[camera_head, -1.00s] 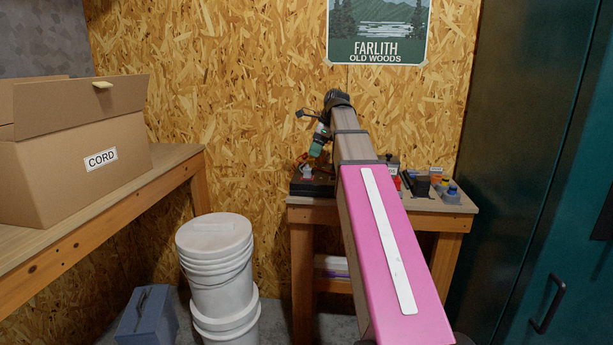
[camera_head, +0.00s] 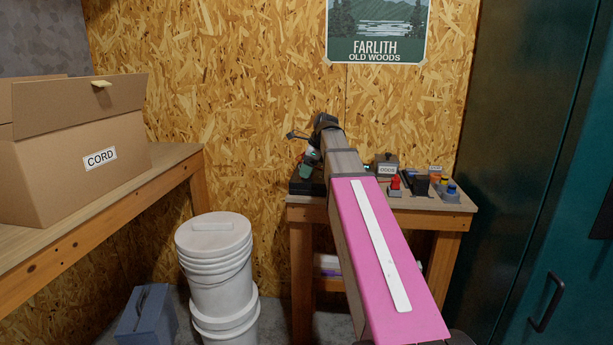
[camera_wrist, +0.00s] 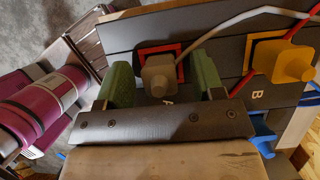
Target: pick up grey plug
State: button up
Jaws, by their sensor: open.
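The grey plug (camera_wrist: 158,76) shows in the wrist view, seated at a red-framed socket on a dark panel (camera_wrist: 206,30), with a grey cord running off to the upper right. My gripper (camera_wrist: 160,84) is open, its two green fingers on either side of the grey plug. I cannot tell whether the fingers touch it. In the head view my gripper (camera_head: 308,166) is at the left end of the small bench, and my arm hides most of that area. The grey plug cannot be made out there.
A yellow plug (camera_wrist: 290,62) with a red cord sits in a yellow-framed socket marked B, right of the grey one. On the bench (camera_head: 430,204) stand a grey box (camera_head: 386,164), a red-topped item (camera_head: 394,186) and other small things. White buckets (camera_head: 216,250) stand at the left.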

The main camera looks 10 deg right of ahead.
jog(key=c, duration=1)
jog(key=shift+r, duration=0.15)
